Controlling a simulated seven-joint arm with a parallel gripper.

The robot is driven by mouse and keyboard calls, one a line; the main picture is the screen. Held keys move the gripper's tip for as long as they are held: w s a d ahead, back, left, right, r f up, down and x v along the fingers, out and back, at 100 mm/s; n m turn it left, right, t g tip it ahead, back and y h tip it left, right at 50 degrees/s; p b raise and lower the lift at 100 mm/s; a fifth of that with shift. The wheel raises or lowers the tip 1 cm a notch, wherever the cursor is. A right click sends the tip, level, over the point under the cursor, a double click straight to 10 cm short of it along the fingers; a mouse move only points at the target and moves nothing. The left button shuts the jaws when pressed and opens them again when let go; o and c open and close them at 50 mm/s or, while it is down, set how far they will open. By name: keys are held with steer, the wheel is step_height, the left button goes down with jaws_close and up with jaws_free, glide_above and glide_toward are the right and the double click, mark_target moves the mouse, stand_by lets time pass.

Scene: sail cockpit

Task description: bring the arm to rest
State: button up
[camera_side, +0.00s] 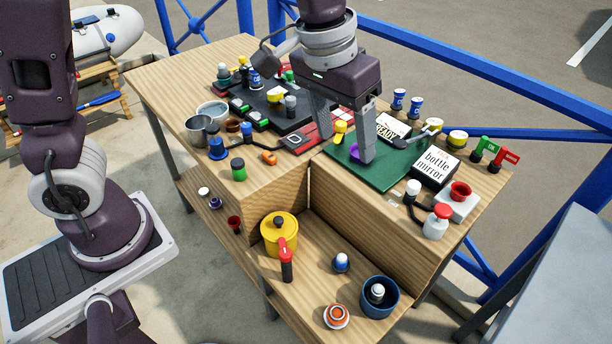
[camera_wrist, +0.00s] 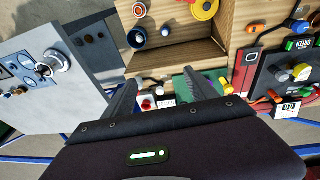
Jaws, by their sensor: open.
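My gripper (camera_side: 345,138) is open, with its two fingers spread wide apart above the workbench. In the side view the fingers hang over the green mat (camera_side: 392,172) and the red strip beside it. A small yellow item (camera_side: 340,128) and a purple item (camera_side: 354,152) show between or behind the fingers. In the wrist view the open fingers (camera_wrist: 160,95) have nothing held between them. The green mat (camera_wrist: 203,84) is partly hidden behind the right finger there. I cannot tell the exact height of the fingertips above the mat.
A black panel (camera_side: 275,105) with knobs lies left. The lower shelf holds a yellow pot (camera_side: 279,240) and a blue bowl (camera_side: 379,308). Blue rails (camera_side: 450,75) run behind.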

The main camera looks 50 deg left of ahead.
steer(key=s+a+r+t, duration=0.1)
steer(key=s+a+r, duration=0.1)
steer(key=s+a, duration=0.4)
steer(key=s+a+r+t+y, duration=0.1)
steer(key=s+a, duration=0.4)
steer(key=s, duration=0.8)
steer(key=shift+a+r+t, duration=0.35)
steer(key=shift+r+t, duration=0.25)
steer(key=shift+r, duration=0.35)
